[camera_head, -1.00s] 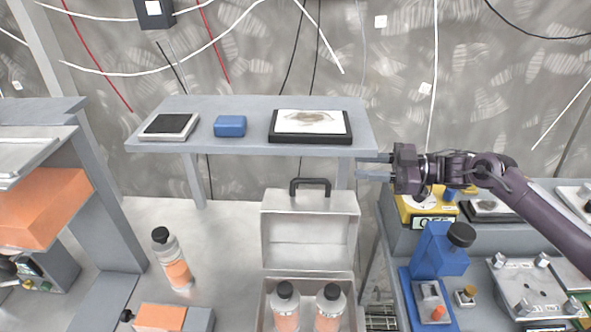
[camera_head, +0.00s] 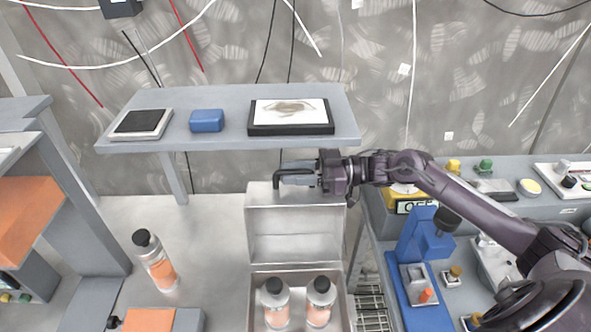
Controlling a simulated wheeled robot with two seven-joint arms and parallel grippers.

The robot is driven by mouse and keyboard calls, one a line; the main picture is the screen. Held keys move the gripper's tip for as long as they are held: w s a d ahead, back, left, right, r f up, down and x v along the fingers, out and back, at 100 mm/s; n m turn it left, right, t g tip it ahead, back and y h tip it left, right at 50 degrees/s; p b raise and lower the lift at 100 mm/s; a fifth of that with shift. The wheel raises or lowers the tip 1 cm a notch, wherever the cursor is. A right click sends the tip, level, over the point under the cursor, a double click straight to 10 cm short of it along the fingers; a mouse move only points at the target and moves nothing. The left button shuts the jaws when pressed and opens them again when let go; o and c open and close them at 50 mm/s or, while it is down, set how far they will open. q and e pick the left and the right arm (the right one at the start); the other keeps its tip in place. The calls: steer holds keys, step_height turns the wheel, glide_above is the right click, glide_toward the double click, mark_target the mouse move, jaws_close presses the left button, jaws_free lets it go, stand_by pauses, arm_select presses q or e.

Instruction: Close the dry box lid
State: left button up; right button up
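The dry box (camera_head: 251,302) stands open on the bench at bottom centre, with two grey-capped bottles (camera_head: 275,305) with orange bands in it. Its pale lid (camera_head: 295,236) stands raised at the back, with a dark handle (camera_head: 276,183) on its top edge. My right gripper (camera_head: 293,174) is at the handle, pointing left, its two fingers apart. The fingers and gripper body cover part of the handle and the lid's top edge. I cannot tell whether the fingers touch the handle. My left gripper is not in view.
A shelf (camera_head: 190,146) above and behind the lid carries a blue block (camera_head: 207,120) and two flat dark-framed items. A third bottle (camera_head: 155,262) stands left of the box. A blue device (camera_head: 414,268) stands to the right. The bench between bottle and box is clear.

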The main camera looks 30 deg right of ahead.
jaws_close()
steer(key=shift+s+r, duration=0.1)
steer(key=shift+r, duration=0.05)
stand_by(0.4)
